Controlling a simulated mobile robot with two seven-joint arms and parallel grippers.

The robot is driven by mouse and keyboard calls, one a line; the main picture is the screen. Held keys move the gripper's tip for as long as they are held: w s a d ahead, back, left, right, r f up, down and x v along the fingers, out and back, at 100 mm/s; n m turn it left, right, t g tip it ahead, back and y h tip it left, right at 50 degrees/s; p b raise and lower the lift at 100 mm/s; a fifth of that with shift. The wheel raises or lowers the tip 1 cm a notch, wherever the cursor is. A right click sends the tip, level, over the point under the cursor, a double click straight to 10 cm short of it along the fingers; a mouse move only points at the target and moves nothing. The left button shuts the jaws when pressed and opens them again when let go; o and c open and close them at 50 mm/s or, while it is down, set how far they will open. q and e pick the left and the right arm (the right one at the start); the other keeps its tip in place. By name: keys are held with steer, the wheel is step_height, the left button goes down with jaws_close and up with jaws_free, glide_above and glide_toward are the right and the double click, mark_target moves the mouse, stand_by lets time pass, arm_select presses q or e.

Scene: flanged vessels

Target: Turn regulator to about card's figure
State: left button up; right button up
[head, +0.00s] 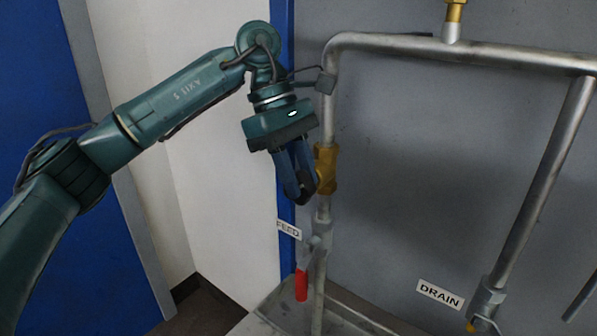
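My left gripper (301,194) hangs down from the upper left, with its blue fingers beside a brass fitting (327,170) on the vertical feed pipe. The fingertips overlap the left side of the fitting in the head view. I cannot tell whether they touch it or how far apart they are. Nothing shows clearly as a regulator knob; the brass body may be part of one, but I cannot tell. No card with a figure is in view. My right gripper is not in view.
Below is a red-handled valve (302,284) with a FEED label (289,229). A DRAIN label (440,294) is at the lower right beside a slanted pipe (540,185). A horizontal pipe (400,45) crosses the top.

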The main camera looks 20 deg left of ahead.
arm_select(q)
steer(key=shift+c, duration=0.2)
steer(key=c, duration=0.6)
jaws_close()
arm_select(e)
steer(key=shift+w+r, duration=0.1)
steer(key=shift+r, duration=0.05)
arm_select(q)
steer(key=shift+d+y, duration=0.1)
steer(key=shift+y, duration=0.2)
